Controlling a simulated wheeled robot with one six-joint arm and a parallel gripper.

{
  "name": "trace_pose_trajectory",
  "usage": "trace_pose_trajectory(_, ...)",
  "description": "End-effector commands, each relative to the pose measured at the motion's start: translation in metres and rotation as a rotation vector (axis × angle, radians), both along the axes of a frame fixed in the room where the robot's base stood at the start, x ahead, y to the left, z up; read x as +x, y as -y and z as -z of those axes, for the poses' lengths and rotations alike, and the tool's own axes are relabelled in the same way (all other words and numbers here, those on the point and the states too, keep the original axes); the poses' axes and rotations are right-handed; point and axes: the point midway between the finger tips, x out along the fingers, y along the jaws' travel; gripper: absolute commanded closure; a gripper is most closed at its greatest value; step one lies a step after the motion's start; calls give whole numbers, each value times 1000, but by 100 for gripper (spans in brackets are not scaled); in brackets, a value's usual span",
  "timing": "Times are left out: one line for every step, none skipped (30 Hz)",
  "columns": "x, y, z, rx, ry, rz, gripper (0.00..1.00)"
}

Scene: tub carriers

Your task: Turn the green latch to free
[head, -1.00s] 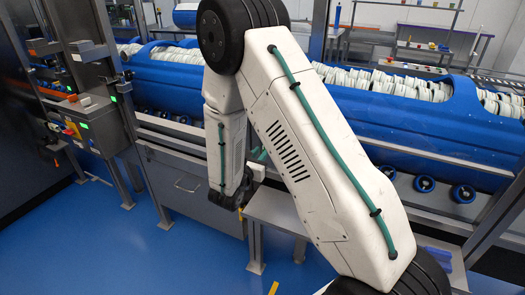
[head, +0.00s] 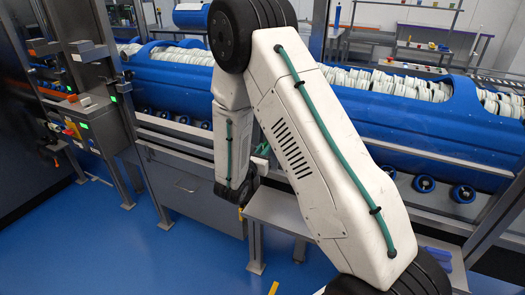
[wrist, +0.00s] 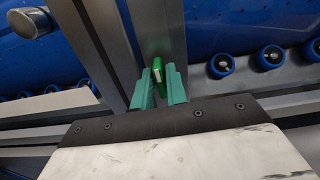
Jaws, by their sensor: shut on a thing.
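The green latch (wrist: 158,74) shows in the wrist view as a small bright green bar with a pale face, in front of a grey metal post. My gripper (wrist: 160,82) has its two teal fingers on either side of the latch, shut on it. The latch's lower part is hidden between the fingers. In the head view a small bit of green shows just right of my forearm; my arm hides most of the gripper and latch there.
A grey metal post (wrist: 159,30) stands right behind the latch. Blue tub carriers (head: 420,130) filled with pale items lie behind, above blue rollers (wrist: 220,66). A grey ledge (head: 275,213) sits below my arm. Blue floor is open at front left.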

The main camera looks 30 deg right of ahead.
Motion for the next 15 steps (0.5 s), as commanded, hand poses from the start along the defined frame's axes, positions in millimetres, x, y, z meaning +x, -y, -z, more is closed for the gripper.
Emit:
trace_pose_trajectory(0, 0, 0, -9, -14, 0, 100)
trace_pose_trajectory(0, 0, 0, -17, -25, 0, 100)
trace_pose_trajectory(0, 0, 0, -28, -43, 0, 100)
trace_pose_trajectory(0, 0, 0, -37, -56, 0, 100)
trace_pose_trajectory(0, -1, 0, -48, -71, 0, 100)
trace_pose_trajectory(0, -1, 0, -64, -94, 0, 100)
trace_pose_trajectory(0, -1, 0, -76, -113, 0, 100)
trace_pose_trajectory(0, -1, 0, -89, -132, 0, 100)
trace_pose_trajectory(1, -1, 0, -107, -160, 0, 100)
trace_pose_trajectory(1, -1, 0, -122, -182, 0, 100)
trace_pose_trajectory(1, -1, 1, -137, -205, 0, 100)
trace_pose_trajectory(1, -1, 1, -158, -236, 0, 100)
trace_pose_trajectory(1, -1, 1, -174, -260, 0, 100)
trace_pose_trajectory(1, -1, 1, -190, -284, 0, 100)
trace_pose_trajectory(1, -2, 1, -210, -315, 0, 100)
